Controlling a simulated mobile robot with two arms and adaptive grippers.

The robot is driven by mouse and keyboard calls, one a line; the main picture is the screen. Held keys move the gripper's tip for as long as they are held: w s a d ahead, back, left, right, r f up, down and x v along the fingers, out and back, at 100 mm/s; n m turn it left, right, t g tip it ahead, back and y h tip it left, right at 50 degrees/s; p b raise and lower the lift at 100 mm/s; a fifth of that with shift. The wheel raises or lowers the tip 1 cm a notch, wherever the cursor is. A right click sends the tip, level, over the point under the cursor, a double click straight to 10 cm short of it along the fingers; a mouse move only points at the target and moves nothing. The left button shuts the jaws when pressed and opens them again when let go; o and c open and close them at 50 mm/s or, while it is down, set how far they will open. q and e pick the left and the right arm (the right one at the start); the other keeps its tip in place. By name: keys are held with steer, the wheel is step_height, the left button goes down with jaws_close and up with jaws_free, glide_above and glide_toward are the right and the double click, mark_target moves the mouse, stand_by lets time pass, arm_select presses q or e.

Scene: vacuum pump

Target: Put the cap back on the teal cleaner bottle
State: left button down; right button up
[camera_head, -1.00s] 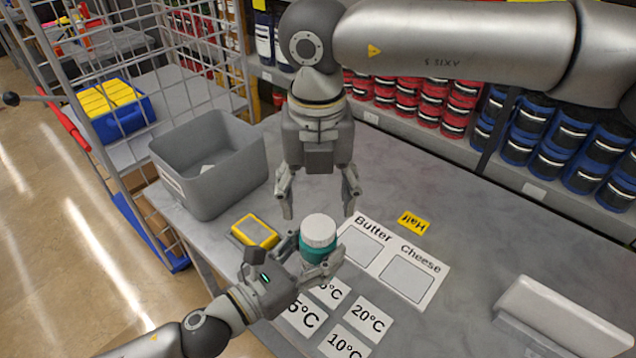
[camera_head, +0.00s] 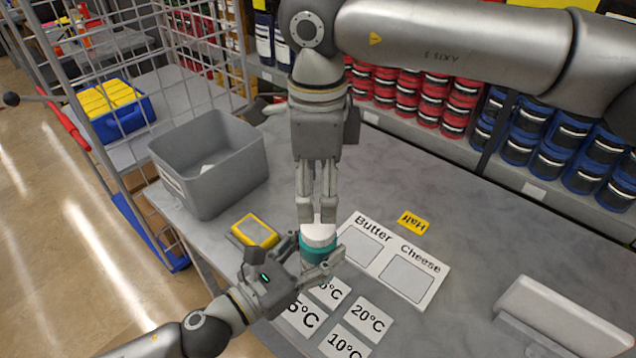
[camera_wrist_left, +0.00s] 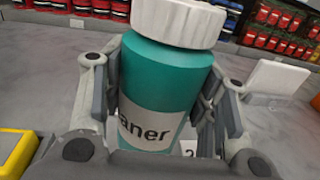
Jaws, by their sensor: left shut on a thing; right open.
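The teal cleaner bottle (camera_head: 318,249) is upright in my left gripper (camera_head: 312,257), which is shut around its body. The left wrist view shows the bottle (camera_wrist_left: 165,85) between both fingers, with part of its label readable as "aner". The white ribbed cap (camera_head: 319,235) sits on top of the bottle, and it also shows in the left wrist view (camera_wrist_left: 180,22), cut off at the top. My right gripper (camera_head: 317,216) points down directly over the cap, its fingertips at the cap's top edge. It is open; I cannot tell whether it touches the cap.
A grey bin (camera_head: 212,170) and a yellow device (camera_head: 255,230) are on the table to the left. Butter and Cheese cards (camera_head: 430,292) and temperature cards (camera_head: 367,318) lie nearby. A white tilted panel (camera_head: 562,318) is at the right.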

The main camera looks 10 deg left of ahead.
mark_target(318, 226)
steer(key=shift+n, duration=0.5)
steer(key=shift+f, duration=3.95)
steer(key=shift+c, duration=0.5)
steer(key=c, duration=1)
steer(key=shift+m, duration=1.1)
steer(key=o, duration=1.2)
